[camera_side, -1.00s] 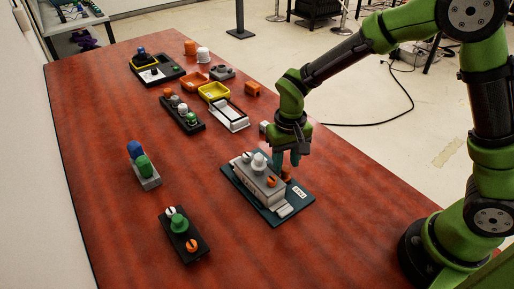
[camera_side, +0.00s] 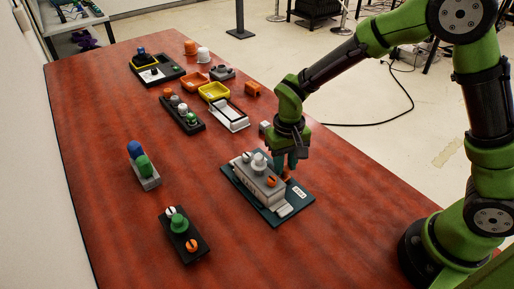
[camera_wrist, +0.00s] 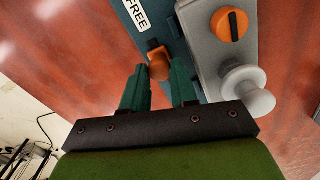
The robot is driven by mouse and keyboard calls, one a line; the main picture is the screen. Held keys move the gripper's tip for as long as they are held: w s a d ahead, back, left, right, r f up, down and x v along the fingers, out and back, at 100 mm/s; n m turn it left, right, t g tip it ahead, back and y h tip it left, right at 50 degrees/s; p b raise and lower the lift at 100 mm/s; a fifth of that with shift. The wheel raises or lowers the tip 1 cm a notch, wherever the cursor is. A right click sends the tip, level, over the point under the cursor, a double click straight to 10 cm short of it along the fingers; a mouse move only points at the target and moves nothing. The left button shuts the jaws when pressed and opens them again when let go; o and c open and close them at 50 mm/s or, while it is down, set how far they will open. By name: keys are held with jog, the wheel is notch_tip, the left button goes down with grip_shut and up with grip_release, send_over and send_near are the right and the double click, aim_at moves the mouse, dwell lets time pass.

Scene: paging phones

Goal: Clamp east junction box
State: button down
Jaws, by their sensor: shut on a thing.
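The plate has a white label (camera_wrist: 133,12) reading "FREE". An orange lever (camera_wrist: 158,64) stands on the plate beside the box. My gripper (camera_wrist: 160,73) has its green fingers either side of the lever's rounded end and is shut on it. In the side view my gripper (camera_side: 286,168) partly hides the lever.
A black plate with a green knob (camera_side: 179,223) and a grey block with blue and green knobs (camera_side: 149,184) lie left. Behind are a black strip of knobs (camera_side: 192,123), a white tray (camera_side: 231,123) and yellow tray (camera_side: 214,92).

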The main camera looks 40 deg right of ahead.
jog(key=w, duration=0.5)
jog(key=shift+r, duration=0.1)
jog(key=c, duration=1.2)
grip_release()
jog(key=shift+o, duration=0.2)
jog(key=shift+s, duration=0.1)
notch_tip(320, 180, up, 17)
